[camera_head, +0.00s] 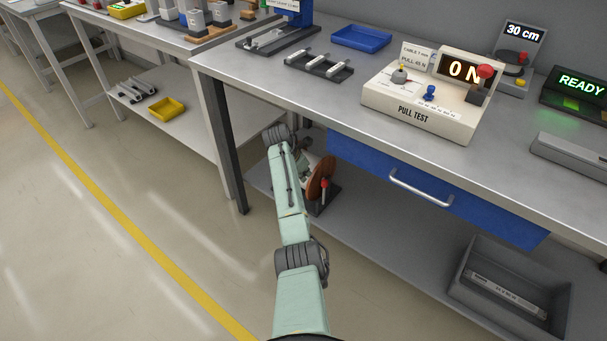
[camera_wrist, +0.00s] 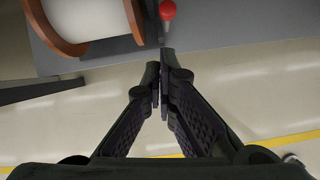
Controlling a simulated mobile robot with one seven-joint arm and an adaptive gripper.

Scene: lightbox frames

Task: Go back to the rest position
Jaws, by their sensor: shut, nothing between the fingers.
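My gripper (camera_wrist: 161,82) shows in the wrist view with its two dark fingers together and nothing between them. It points toward the edge of a grey shelf (camera_wrist: 230,30), with the pale floor below. In the head view my green arm reaches forward to the front of the workbench (camera_head: 300,75). My gripper is mostly hidden behind the arm there. A brown-flanged spool (camera_wrist: 72,22) with a white core lies just beyond the fingertips in the wrist view, apart from them. Its brown disc (camera_head: 321,178) also shows beside my arm in the head view.
A red-knobbed lever (camera_wrist: 167,10) stands close by the spool. A blue drawer (camera_head: 470,205) with a metal handle is right of my arm, under the benchtop. A grey bin (camera_head: 470,298) sits on the lower shelf. The floor to the left is open.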

